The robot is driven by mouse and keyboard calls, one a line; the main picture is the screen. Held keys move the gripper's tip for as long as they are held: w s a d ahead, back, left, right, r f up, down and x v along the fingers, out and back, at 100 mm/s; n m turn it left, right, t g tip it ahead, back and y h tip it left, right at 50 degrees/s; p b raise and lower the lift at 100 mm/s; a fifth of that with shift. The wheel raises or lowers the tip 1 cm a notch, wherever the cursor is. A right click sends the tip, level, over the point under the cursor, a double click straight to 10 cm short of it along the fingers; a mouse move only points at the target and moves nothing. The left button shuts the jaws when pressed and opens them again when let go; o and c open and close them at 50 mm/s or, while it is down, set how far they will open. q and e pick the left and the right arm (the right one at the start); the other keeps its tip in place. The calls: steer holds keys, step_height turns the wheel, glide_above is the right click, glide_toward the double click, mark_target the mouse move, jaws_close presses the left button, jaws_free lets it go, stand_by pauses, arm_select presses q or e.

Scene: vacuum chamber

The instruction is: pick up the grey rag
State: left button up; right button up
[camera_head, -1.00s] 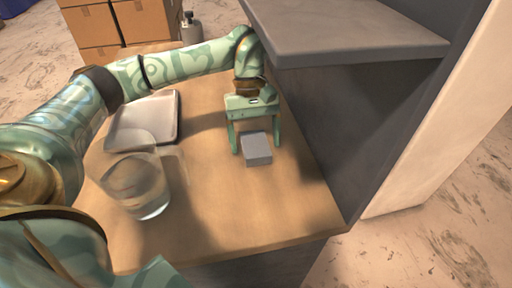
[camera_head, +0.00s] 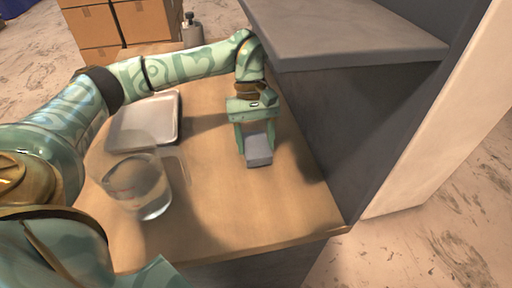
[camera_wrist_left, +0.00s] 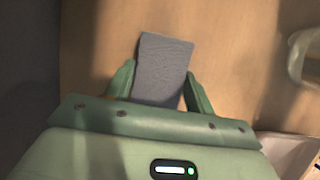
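The grey rag (camera_head: 259,152) is a small folded grey block on the wooden table. My left gripper (camera_head: 256,140) reaches down over it, with one finger along each side. In the left wrist view the rag (camera_wrist_left: 163,65) fills the space between the fingertips of the left gripper (camera_wrist_left: 160,72), which press against its sides. The rag's near part sticks out past the fingers, and its rear is hidden by the gripper. I see no clear gap between the rag and the table. My right gripper is not in view.
A clear glass pitcher (camera_head: 140,185) and a pale tray (camera_head: 145,118) stand on the table (camera_head: 235,215) to the left. A grey shelf unit (camera_head: 350,48) overhangs the right side, close to the gripper. The table's front is clear. Cardboard boxes (camera_head: 100,28) and a metal bottle (camera_head: 192,32) are behind.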

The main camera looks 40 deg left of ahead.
mark_target(254, 141)
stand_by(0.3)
